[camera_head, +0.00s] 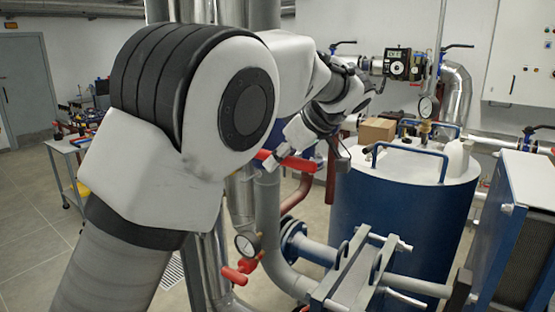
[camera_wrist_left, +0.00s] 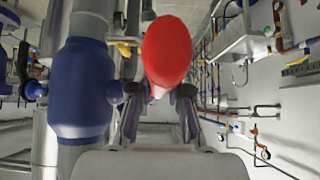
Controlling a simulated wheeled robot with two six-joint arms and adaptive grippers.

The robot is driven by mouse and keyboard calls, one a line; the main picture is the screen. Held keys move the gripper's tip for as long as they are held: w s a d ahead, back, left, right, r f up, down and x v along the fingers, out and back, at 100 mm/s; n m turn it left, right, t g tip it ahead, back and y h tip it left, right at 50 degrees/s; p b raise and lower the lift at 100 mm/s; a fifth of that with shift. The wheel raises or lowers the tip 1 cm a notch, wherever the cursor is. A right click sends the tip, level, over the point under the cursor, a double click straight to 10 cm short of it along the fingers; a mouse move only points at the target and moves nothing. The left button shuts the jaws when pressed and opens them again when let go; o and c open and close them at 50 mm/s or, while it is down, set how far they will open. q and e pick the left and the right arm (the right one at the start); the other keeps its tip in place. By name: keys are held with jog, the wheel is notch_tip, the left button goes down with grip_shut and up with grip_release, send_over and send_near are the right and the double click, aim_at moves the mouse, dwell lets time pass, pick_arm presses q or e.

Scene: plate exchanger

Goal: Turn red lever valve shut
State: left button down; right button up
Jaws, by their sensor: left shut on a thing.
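The red lever (camera_head: 292,163) sticks out to the right of a vertical grey pipe in the head view. In the left wrist view the red lever (camera_wrist_left: 167,50) shows as a large rounded end pointing at the camera. The fingers of my left gripper (camera_wrist_left: 158,98) stand on both sides of it, shut on it. A blue valve body (camera_wrist_left: 82,88) on a grey pipe is just left of the fingers. My right gripper is not in view.
A blue tank (camera_head: 400,220) with a white top stands to the right, with a cardboard box (camera_head: 377,130) on it. Metal brackets (camera_head: 350,270) are in front.

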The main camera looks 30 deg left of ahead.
pick_arm(q)
jog(key=shift+f, duration=0.2)
jog(key=c, duration=1.1)
grip_release()
jog(key=shift+a, duration=0.15)
jog(key=v, duration=1.2)
jog(key=shift+w, duration=0.2)
